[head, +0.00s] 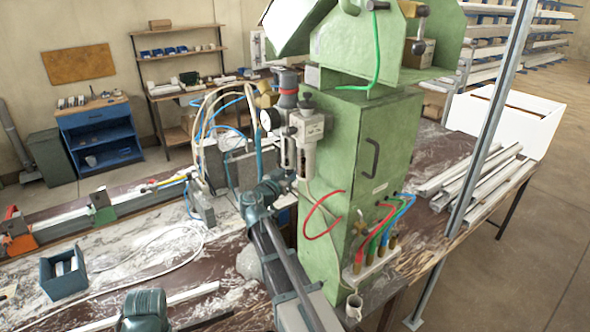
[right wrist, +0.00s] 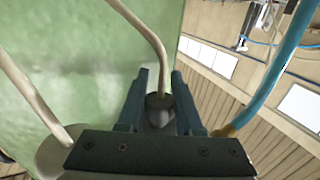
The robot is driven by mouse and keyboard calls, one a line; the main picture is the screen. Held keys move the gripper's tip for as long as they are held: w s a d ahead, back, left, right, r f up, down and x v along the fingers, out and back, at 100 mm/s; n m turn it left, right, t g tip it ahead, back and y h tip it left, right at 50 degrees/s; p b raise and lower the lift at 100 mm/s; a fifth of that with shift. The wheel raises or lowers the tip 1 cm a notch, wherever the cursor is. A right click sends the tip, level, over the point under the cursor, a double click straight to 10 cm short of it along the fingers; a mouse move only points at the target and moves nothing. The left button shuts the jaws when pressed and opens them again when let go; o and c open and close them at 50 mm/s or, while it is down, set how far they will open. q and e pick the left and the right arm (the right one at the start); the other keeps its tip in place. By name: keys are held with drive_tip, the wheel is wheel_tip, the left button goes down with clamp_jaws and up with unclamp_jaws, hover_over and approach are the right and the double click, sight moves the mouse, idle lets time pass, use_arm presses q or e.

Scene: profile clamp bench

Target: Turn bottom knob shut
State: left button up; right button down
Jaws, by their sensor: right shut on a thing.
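My right arm reaches up in the head view to the filter-regulator unit (head: 305,135) on the side of the green cabinet (head: 340,200). My right gripper (right wrist: 160,100) has its two blue fingers on either side of a small grey knob (right wrist: 159,112) and is shut on it. A pale hose runs up from just behind the knob. In the head view the arm hides most of this grip below the unit. My left gripper is out of view.
A pale hose and a blue hose (right wrist: 275,75) pass close beside the gripper. A small blue bin (head: 48,282) stands on the bench at left. Metal profiles (head: 475,180) lie at right.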

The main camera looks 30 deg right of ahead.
drive_tip(key=n+t+y, duration=0.2)
drive_tip(key=t, duration=0.1)
drive_tip(key=shift+w+a, duration=0.1)
drive_tip(key=shift+w+a+n+t+y, duration=0.15)
drive_tip(key=shift+w+n+t+y, duration=0.05)
drive_tip(key=shift+n+t+y, duration=0.4)
drive_tip(key=shift+w+a+n+t+y, duration=0.1)
drive_tip(key=shift+w+n+t+y, duration=0.05)
drive_tip(key=shift+n+t+y, duration=0.4)
drive_tip(key=c, duration=0.6)
unclamp_jaws()
